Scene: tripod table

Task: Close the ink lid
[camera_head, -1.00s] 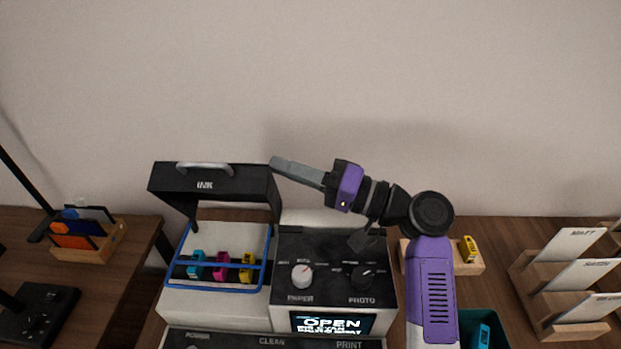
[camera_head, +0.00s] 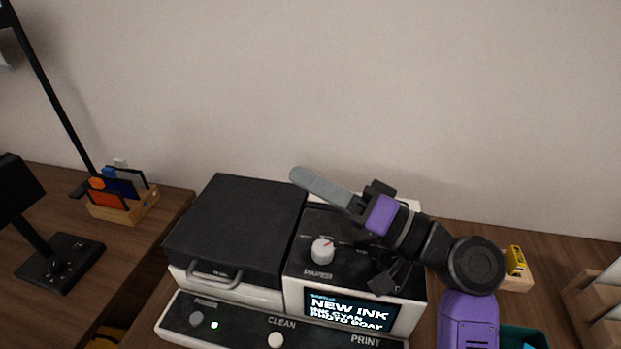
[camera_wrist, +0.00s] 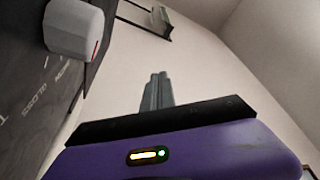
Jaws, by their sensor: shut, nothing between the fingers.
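The black ink lid (camera_head: 238,222) lies down flat over the ink bay of the printer (camera_head: 245,300), with its grey handle (camera_head: 215,276) at the front edge. The cartridges under it are hidden. My gripper (camera_head: 298,176) is shut and empty, above the back of the printer just right of the lid, apart from the handle. In the wrist view my shut fingers (camera_wrist: 155,92) point toward the wall. The screen (camera_head: 350,309) reads "NEW INK", with a line about cyan below it.
A grey-white knob (camera_head: 322,250) stands on the printer's right panel under my arm; it also shows large in the wrist view (camera_wrist: 74,28). A lamp (camera_head: 55,250) and a wooden card holder (camera_head: 125,205) are at left. A yellow cartridge (camera_head: 514,260) sits at right.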

